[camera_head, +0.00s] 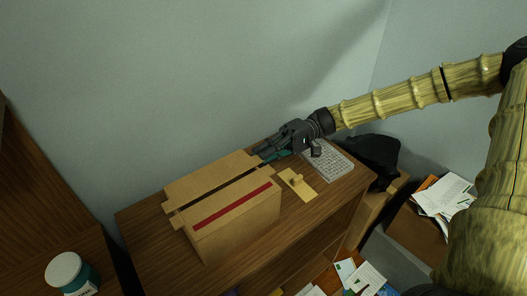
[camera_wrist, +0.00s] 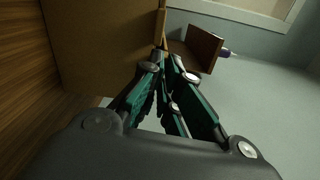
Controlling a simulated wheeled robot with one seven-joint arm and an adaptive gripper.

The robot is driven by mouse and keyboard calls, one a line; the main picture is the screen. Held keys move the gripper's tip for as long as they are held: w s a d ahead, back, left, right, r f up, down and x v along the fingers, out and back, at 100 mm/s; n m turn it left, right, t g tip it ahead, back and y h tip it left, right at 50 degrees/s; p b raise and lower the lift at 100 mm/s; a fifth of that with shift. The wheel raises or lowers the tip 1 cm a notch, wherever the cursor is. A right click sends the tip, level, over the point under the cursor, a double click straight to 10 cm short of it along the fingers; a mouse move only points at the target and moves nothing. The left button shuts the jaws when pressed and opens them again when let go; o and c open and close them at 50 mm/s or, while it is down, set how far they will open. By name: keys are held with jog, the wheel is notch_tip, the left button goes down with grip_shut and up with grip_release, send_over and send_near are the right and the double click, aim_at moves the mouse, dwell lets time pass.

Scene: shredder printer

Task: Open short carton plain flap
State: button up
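The brown carton (camera_head: 240,221) stands on the wooden desk. My gripper (camera_head: 262,156) is at the carton's back right end, close to the top edge. In the wrist view the carton's brown side (camera_wrist: 100,45) fills the upper left. The fingers of my gripper (camera_wrist: 167,58) converge beside its edge, with tips nearly together. Whether a thin flap is between them cannot be told.
A white keyboard (camera_head: 330,160) and a black object (camera_head: 374,154) are farther right. A jar (camera_head: 66,270) stands at lower left. The wall is close behind the desk (camera_head: 145,248).

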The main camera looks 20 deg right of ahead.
jog(key=o, duration=0.3)
jog(key=shift+o, duration=0.2)
jog(key=v, duration=1.2)
jog(key=shift+f, duration=0.15)
jog(key=b, duration=0.2)
jog(key=a+b, duration=0.1)
jog(key=b, duration=0.1)
jog(key=shift+s+f, duration=0.15)
jog(key=shift+f, duration=0.05)
